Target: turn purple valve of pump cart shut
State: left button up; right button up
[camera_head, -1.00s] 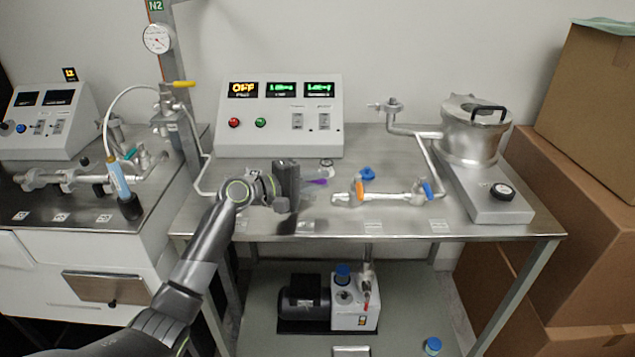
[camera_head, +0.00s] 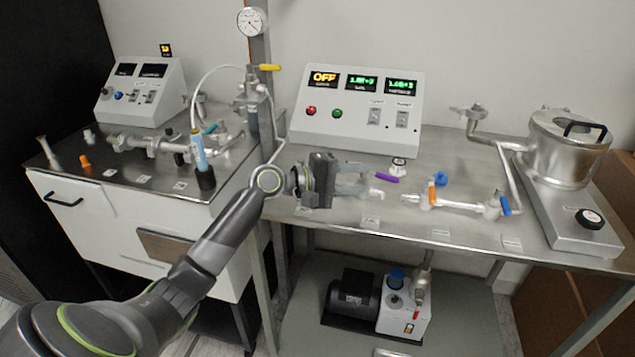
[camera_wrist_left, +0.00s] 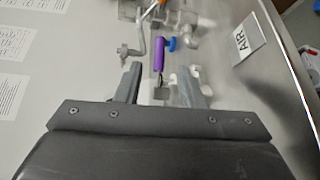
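The purple valve handle (camera_head: 387,178) sits on the pipework of the right metal bench, just right of my left gripper. In the left wrist view the purple handle (camera_wrist_left: 159,54) lies lengthwise ahead of the fingers, with its near end close to the gap between them. My left gripper (camera_head: 372,182) is open, with its fingers pointing right across the bench. In the wrist view its two fingertips (camera_wrist_left: 160,80) stand apart on either side of a small grey metal piece at the handle's near end. Contact cannot be made out. My right gripper is not in view.
Right of the purple handle are a blue knob (camera_head: 440,179) and a pipe with an orange handle (camera_head: 432,194) and a blue handle (camera_head: 505,205). A control box (camera_head: 357,108) reading OFF stands behind. A pump (camera_head: 402,302) sits on the lower shelf. A yellow-handled valve stands behind my arm.

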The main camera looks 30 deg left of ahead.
pick_arm(q)
jog(key=b+v, duration=0.1)
jog(key=v, duration=0.8)
jog(key=shift+s+a+r, duration=0.1)
jog(key=shift+s+a, duration=0.05)
jog(key=shift+s, duration=0.1)
